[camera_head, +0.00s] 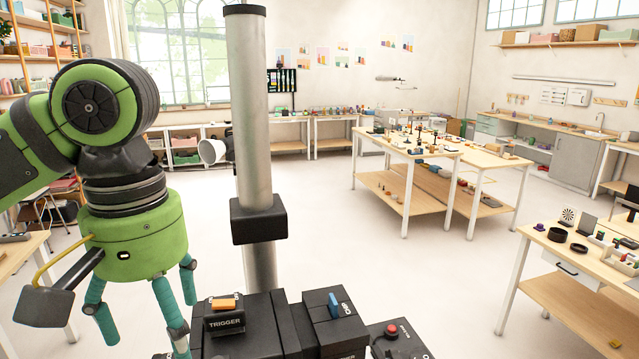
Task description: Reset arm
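My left arm comes in from the left, bends at a large green joint and points down. My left gripper (142,318) hangs at the lower left with its teal fingers spread apart. No object shows between the fingers. Their lower ends come close to the bottom edge of the view. My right arm and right gripper are not in view.
A wooden workbench (531,289) with small items stands at the right. Two-level tables (432,207) stand mid-room. Shelves line the back wall, and a sink counter (570,128) runs along the right wall. The pale floor (400,285) between is clear.

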